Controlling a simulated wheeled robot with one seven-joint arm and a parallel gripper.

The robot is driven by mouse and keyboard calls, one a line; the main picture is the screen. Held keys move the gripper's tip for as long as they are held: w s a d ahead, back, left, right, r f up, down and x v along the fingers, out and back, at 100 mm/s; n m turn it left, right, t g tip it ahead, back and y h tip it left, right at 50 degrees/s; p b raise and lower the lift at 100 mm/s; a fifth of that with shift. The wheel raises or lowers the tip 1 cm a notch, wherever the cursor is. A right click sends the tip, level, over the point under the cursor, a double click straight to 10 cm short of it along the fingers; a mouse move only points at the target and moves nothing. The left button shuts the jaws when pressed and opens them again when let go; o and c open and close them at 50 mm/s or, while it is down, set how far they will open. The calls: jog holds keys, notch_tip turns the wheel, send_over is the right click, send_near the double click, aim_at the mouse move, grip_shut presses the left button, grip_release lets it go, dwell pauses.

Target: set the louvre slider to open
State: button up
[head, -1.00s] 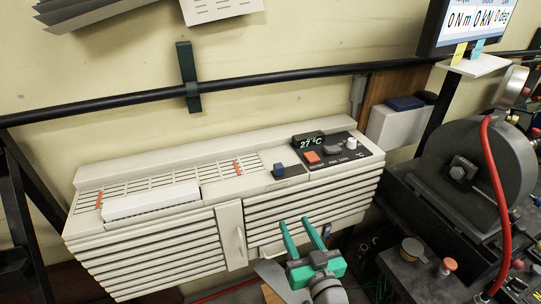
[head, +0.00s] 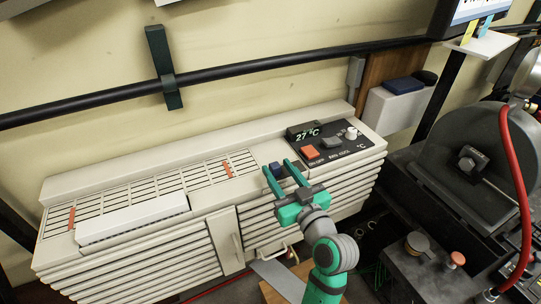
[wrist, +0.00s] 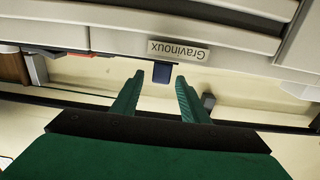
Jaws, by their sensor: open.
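The small dark blue knob (head: 277,169), which looks like the louvre slider, stands on the top front edge of the cream heater-like unit (head: 225,218), left of its control panel. My gripper (head: 277,164) is open and empty, with its two teal fingers reaching toward the knob from the front. In the wrist view the blue knob (wrist: 162,72) shows between and just beyond the fingertips (wrist: 159,79). Whether a finger touches it cannot be told. Any open or shut marking by the knob is not readable.
The dark control panel (head: 345,143) with an orange button (head: 311,152) lies just right of the knob. A slotted grille (head: 150,196) with orange tabs runs left. A black rail (head: 230,72) crosses the wall behind. Machinery with a red hose (head: 519,170) stands at right.

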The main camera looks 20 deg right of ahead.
jog(key=w, duration=0.6)
jog(key=shift+w+a, duration=0.25)
jog(key=shift+a, duration=0.05)
grip_shut()
